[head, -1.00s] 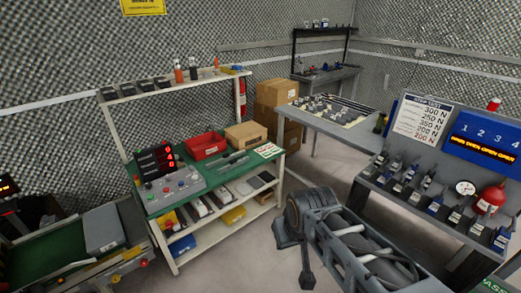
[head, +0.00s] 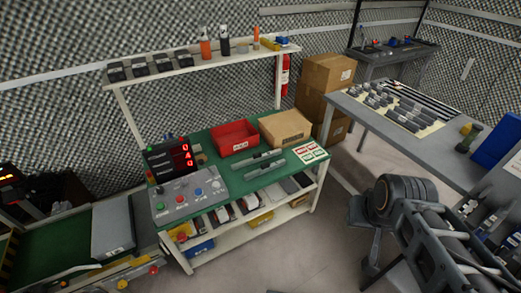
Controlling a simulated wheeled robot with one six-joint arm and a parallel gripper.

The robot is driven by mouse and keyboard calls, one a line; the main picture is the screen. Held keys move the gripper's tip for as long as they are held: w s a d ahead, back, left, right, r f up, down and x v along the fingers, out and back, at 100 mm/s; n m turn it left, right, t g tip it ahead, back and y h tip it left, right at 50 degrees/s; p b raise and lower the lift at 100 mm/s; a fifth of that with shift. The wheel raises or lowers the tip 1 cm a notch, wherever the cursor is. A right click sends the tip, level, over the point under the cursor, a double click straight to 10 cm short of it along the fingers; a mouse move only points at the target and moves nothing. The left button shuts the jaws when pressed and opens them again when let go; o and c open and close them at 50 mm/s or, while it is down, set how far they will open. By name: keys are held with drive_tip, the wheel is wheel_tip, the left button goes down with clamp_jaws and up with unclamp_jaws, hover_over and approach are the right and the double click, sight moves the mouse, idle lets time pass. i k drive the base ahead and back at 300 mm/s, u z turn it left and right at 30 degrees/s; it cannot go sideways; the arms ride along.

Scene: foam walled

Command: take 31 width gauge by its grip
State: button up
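Two long grey bar-shaped tools (head: 264,164) lie side by side on the green top of the bench (head: 225,186). Several small grey and dark pieces (head: 378,97) stand in rows on the light mat of the table at the right. No number 31 is legible, so I cannot tell which thing is the width gauge or where its grip is. My arm comes in at the lower right. A dark part at its end, likely my gripper (head: 371,268), hangs over the floor, apart from the bench; its fingers are not clear.
On the bench are a red bin (head: 234,138), a cardboard box (head: 285,128), a control box (head: 188,193) and a red-digit display (head: 168,158). A shelf (head: 200,66) stands above it. Stacked cartons (head: 325,85) stand behind. Floor between bench and right table is free.

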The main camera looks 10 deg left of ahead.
sight(257, 157)
drive_tip(key=u, duration=0.35)
drive_tip(key=i, duration=0.85)
drive_tip(key=u, duration=1.2)
drive_tip(key=i, duration=0.55)
drive_tip(key=u, duration=0.5)
